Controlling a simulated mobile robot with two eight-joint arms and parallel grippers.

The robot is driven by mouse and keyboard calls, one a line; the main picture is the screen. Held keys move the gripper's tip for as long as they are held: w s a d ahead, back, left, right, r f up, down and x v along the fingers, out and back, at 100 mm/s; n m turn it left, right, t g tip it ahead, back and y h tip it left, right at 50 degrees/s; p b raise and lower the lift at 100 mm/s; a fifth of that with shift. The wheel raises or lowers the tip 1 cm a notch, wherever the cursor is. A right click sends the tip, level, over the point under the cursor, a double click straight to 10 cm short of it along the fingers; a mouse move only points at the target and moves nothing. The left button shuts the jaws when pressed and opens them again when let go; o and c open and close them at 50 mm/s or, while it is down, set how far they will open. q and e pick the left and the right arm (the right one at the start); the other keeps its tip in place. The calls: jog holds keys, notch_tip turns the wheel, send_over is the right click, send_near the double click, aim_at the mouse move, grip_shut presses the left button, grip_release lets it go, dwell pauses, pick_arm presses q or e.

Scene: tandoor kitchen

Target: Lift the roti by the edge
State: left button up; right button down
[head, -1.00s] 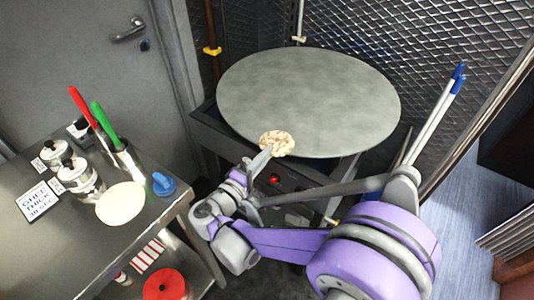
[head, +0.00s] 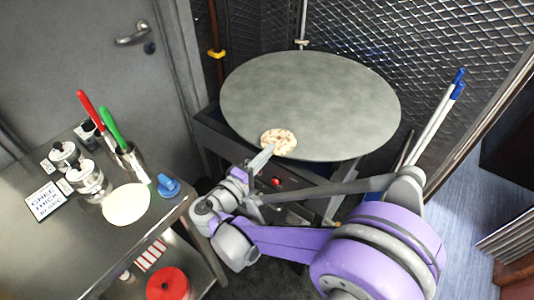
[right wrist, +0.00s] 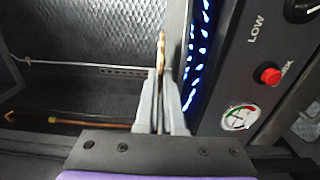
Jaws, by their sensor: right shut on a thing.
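The roti (head: 279,141) is a small round pale bread with brown spots. It shows at the near-left edge of the large round grey griddle (head: 315,100). My right gripper (head: 266,153) reaches it from below in the head view and is shut on its near edge. In the right wrist view the roti (right wrist: 161,52) is a thin brown strip seen edge-on, between the tips of the gripper's fingers (right wrist: 161,82). Whether the roti touches the griddle or hangs just above it I cannot tell. My left gripper is not in view.
A steel table (head: 95,240) at the left bears a pale flat disc (head: 127,204), steel canisters, a holder with red and green handles, and a blue object (head: 168,185). A mesh wall (head: 400,50) stands behind the griddle. The right wrist view shows blue flames (right wrist: 197,50) and a red knob (right wrist: 270,76).

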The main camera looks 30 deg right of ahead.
jog(key=s+a+r+p, duration=0.1)
jog(key=s+a+r, duration=0.1)
jog(key=a, duration=0.4)
jog(key=s+a+r+p, duration=0.2)
jog(key=s+a+r, duration=0.1)
jog(key=a, duration=0.3)
jog(key=shift+s+a+p, duration=0.25)
jog(key=shift+a+p, duration=0.05)
jog(key=shift+a, duration=0.1)
